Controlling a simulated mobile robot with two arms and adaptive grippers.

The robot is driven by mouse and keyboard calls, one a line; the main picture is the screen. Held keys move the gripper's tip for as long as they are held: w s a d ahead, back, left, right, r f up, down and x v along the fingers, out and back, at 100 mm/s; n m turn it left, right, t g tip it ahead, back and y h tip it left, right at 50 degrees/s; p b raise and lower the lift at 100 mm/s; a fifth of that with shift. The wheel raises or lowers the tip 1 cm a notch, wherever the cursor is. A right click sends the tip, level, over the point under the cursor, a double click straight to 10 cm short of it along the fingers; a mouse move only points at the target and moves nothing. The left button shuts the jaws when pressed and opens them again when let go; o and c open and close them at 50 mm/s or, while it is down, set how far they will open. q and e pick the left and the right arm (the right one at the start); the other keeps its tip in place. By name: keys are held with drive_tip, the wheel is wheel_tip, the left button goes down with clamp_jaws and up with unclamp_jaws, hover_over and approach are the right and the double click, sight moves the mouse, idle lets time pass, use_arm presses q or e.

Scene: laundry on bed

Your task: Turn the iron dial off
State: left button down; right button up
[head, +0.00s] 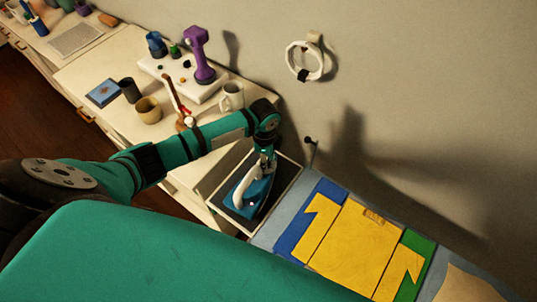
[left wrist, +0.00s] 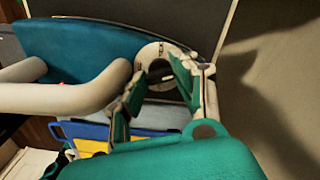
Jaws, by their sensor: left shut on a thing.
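The iron (head: 258,193), with a blue body and white handle, rests in a dark, pale-rimmed tray (head: 220,189) beside the table. In the left wrist view, its blue body (left wrist: 80,45) and white handle (left wrist: 60,98) fill the left side. A pale round dial (left wrist: 152,50) with small dark marks shows at the fingertips. My left gripper (head: 266,157) reaches down at the iron's far end. In the left wrist view, its green-padded fingers (left wrist: 158,80) are closed on the dial, partly hiding it. A small red spot shows by the handle. My right gripper is not in view.
The white table (head: 110,65) behind my left arm holds a purple tool (head: 200,55), a mug (head: 232,96) and cups. A white ring (head: 304,61) hangs on the wall close behind.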

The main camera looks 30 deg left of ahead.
use_arm(q)
drive_tip(key=shift+n, duration=2.9)
drive_tip(key=c, duration=1)
unclamp_jaws()
wheel_tip(320, 180, up, 12)
drive_tip(key=shift+w+r, duration=0.1)
